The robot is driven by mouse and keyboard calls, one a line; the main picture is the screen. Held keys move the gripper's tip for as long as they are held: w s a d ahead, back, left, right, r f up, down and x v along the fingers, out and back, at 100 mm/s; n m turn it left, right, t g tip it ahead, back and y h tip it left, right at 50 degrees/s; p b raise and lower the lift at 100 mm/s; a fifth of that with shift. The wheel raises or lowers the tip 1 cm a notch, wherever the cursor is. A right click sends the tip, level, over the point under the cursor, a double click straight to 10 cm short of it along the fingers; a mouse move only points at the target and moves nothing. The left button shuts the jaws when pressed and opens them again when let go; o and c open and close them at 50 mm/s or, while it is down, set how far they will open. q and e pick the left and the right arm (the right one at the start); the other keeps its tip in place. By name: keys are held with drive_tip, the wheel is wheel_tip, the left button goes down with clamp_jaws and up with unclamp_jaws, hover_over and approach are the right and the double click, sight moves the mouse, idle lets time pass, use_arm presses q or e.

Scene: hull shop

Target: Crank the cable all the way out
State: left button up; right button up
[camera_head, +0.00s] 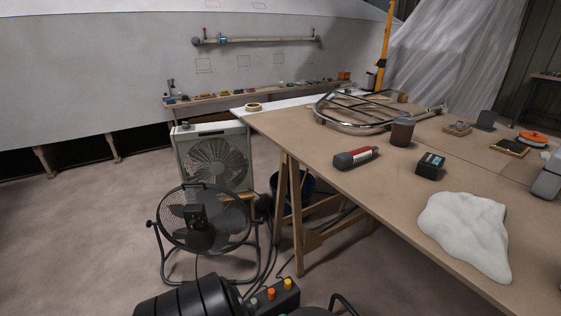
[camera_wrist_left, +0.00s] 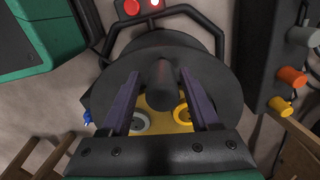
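In the left wrist view, a black round reel (camera_wrist_left: 225,85) lies ahead of my left gripper (camera_wrist_left: 163,88). Its two purple fingers are apart. A dark upright handle or knob (camera_wrist_left: 163,72) stands between them, with gaps visible on both sides, so I see no firm grip. Below it, a yellow face with a white ring (camera_wrist_left: 139,122) and a yellow ring shows between the fingers. In the head view, a black ribbed rounded form (camera_head: 190,297) is cut off by the bottom edge; I cannot tell whether it is the drum. My right gripper is in neither view.
A dark socket box (camera_head: 272,298) with orange and yellow plugs sits at the bottom, also in the wrist view (camera_wrist_left: 275,75). Dark cables run over the floor. A black fan (camera_head: 203,220) and a white box fan (camera_head: 213,160) stand beyond. The workbench (camera_head: 300,135) fills the right.

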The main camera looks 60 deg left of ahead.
use_arm(q)
drive_tip(key=shift+s+a, duration=0.1)
drive_tip(key=shift+r, duration=0.15)
wheel_tip(320, 180, up, 5)
drive_tip(key=p, duration=0.4)
drive_tip(key=shift+p, duration=0.3)
wheel_tip(320, 180, up, 9)
drive_tip(key=p, duration=0.6)
drive_tip(key=shift+r, duration=0.15)
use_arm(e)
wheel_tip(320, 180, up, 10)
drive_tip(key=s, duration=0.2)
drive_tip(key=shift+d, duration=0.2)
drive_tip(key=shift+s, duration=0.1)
